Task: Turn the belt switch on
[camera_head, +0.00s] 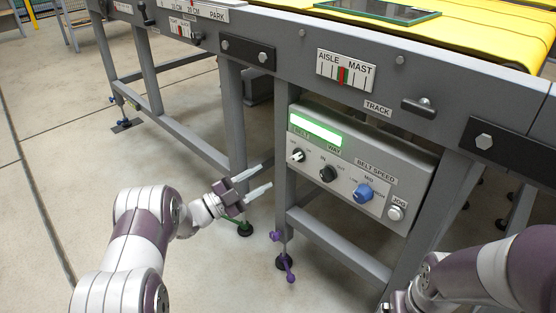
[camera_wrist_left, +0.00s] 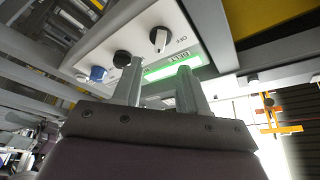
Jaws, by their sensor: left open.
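The belt switch (camera_head: 297,156) is a dark knob with a white pointer, under the BELT label at the left end of the grey control box. In the left wrist view the belt switch (camera_wrist_left: 160,38) shows beyond the fingers, with a small label beside it; I cannot tell its setting for sure. My left gripper (camera_head: 268,176) is open and empty, just left of the box and apart from the switch. Its two fingers (camera_wrist_left: 159,66) point toward the panel in the wrist view. My right arm shows at the lower right, its gripper out of view.
The control box (camera_head: 400,163) also bears a black WAY knob (camera_head: 328,174), a blue speed knob (camera_head: 363,192) and a JOG button (camera_head: 396,212). A green display (camera_head: 315,129) is lit. A grey frame leg (camera_head: 284,150) stands by my left fingers. Open floor lies left.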

